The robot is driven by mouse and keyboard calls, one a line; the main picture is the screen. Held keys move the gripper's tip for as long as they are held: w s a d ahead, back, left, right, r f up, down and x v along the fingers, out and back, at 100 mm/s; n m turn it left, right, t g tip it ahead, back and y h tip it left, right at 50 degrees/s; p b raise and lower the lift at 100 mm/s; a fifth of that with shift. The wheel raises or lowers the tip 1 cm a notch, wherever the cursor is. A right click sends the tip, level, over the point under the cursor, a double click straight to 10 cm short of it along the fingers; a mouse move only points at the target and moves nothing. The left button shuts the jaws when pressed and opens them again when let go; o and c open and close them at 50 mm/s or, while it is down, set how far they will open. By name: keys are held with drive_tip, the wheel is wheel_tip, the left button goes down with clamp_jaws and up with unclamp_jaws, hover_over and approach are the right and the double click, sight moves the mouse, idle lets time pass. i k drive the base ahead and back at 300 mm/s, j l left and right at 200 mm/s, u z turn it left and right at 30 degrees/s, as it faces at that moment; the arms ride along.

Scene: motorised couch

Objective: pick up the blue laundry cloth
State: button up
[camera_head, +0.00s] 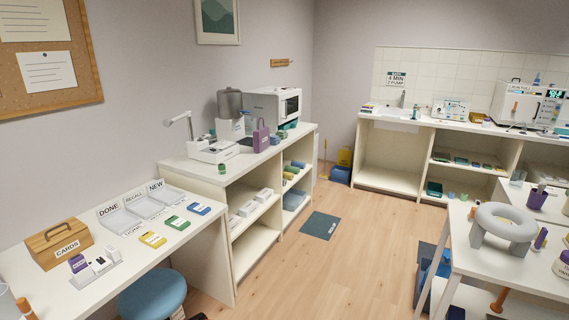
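I cannot make out a blue laundry cloth with certainty. A pale blue folded-looking item (294,200) sits on a shelf of the left-hand shelf unit, and it is too small to tell if it is cloth. A blue bin-like object (432,278) stands on the floor at the right, partly hidden by the white table; what it holds is unclear. My gripper is not in view.
A white desk (140,252) with a wooden cards box (60,243) is at the left, with a blue stool (152,293) in front. A shelf unit (232,188) stands behind. A white table (505,263) is at the right. The middle floor is clear around a dark mat (320,225).

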sight(275, 140)
drive_tip(key=i+u, duration=0.35)
drive_tip(key=i, duration=1.8)
drive_tip(key=i+j+z, duration=0.15)
drive_tip(key=i+z, duration=0.2)
drive_tip(key=i, duration=0.3)
drive_tip(key=i+j+z, duration=0.35)
drive_tip(key=i, duration=0.3)
drive_tip(key=i+j+z, duration=0.3)
drive_tip(key=i+j, duration=0.2)
drive_tip(key=i, duration=0.1)
